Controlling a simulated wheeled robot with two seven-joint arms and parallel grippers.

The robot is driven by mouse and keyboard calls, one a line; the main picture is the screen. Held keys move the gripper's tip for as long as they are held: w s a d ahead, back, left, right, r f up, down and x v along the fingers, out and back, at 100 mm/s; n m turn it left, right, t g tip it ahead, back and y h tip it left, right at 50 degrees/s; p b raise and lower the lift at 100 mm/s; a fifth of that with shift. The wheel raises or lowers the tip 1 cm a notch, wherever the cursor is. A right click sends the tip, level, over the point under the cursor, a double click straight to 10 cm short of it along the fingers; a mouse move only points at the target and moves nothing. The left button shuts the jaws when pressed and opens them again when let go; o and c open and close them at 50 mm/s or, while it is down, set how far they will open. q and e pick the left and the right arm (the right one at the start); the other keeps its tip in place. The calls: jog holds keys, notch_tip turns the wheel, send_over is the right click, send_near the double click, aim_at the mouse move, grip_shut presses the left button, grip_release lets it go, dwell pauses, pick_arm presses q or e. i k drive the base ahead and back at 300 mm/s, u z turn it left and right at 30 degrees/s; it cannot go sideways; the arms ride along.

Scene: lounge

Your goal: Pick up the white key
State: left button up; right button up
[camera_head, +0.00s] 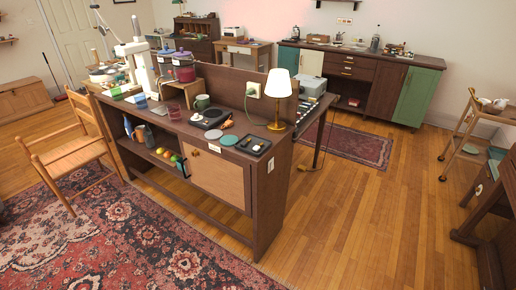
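I cannot make out a white key for certain. A small black tray (248,150) lies on the near right end of the dark wooden desk (272,185), in front of the lamp. Small pale items (256,147) lie in the tray, too small to tell whether one is a key. Neither of my grippers can be made out in the head view.
A lamp (278,84), green mug (202,101), round discs (229,140) and pots (184,70) crowd the desk. A wooden chair (75,155) stands at its left. Open wooden floor (370,210) lies to the right. A cart (468,145) stands at far right.

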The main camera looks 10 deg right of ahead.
aim_at(256, 147)
jog(key=u, duration=0.55)
jog(key=i, duration=1.2)
jog(key=z, duration=0.2)
